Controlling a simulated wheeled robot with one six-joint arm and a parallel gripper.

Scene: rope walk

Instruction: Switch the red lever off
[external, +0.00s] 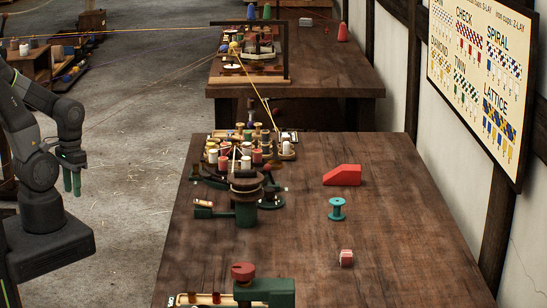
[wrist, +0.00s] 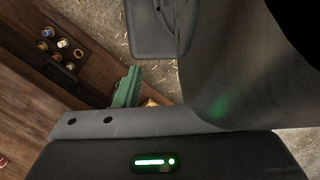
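I cannot make out a red lever for certain. A red round knob (external: 243,270) stands at the front edge of the near table, beside a green block (external: 266,291). My gripper (external: 72,183) hangs fingers down over the floor at the left, well apart from the table and touching nothing I can see. Its green fingers look close together, but the gap is unclear.
The near table (external: 400,230) holds a braiding machine with several bobbins (external: 245,163), a red wedge (external: 342,176), a teal spool (external: 337,209) and a small red-and-white block (external: 346,258). Its right side is mostly clear. A yellow cord (external: 258,92) runs to the far table (external: 345,80).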

